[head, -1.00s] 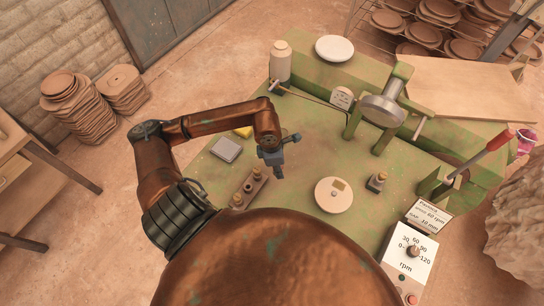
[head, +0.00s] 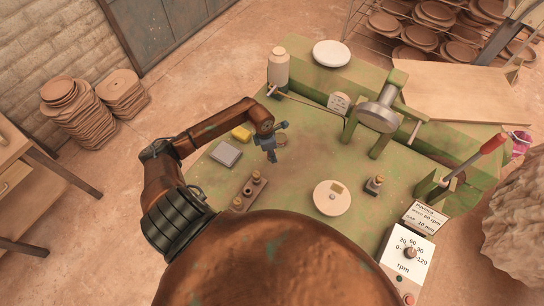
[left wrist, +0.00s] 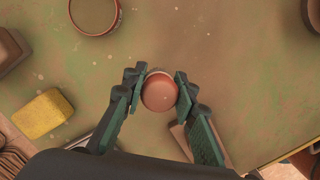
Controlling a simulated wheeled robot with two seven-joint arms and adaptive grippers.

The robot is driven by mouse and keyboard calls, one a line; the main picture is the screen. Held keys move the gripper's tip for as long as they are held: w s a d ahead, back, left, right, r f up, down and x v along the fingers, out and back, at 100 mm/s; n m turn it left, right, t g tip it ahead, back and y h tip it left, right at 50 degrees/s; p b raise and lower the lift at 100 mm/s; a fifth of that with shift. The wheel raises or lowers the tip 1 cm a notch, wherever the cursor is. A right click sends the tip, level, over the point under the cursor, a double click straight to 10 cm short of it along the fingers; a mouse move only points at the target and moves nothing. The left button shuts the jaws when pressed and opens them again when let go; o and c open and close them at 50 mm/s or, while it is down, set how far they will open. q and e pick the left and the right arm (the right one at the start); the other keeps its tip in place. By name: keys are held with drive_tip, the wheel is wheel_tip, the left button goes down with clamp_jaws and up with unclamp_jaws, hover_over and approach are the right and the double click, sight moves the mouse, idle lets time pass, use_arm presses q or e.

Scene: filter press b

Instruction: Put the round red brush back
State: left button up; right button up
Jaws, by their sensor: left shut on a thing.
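My left gripper (head: 271,157) is over the left part of the green table (head: 300,183). In the left wrist view the gripper (left wrist: 159,90) is shut on a round, reddish-brown knob (left wrist: 159,93), seen end-on between the fingers. It looks like the round red brush; its underside is hidden, and I cannot tell whether it touches the table. In the head view the gripper hides it. A red-rimmed round thing (left wrist: 95,12) lies at the top edge of the left wrist view, apart from the gripper. My right gripper is not in view.
A yellow block (head: 241,133) and a grey slab (head: 226,153) lie left of the gripper. A wooden holder with knobs (head: 249,190) is below it. A pale disc (head: 331,198) and a small weight-like piece (head: 374,185) stand right. A pale jar (head: 278,68) stands behind.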

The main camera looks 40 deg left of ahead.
use_arm(q)
drive_tip(key=shift+w+a+f, duration=0.1)
drive_tip(key=shift+w+f, duration=0.1)
wheel_tip(320, 180, down, 3)
drive_tip(key=shift+w+a+r+p, duration=0.1)
drive_tip(key=shift+p, duration=0.35)
drive_tip(key=shift+f, duration=0.35)
drive_tip(key=shift+a, duration=0.1)
drive_tip(key=shift+f, duration=0.2)
drive_tip(key=o, duration=1.1)
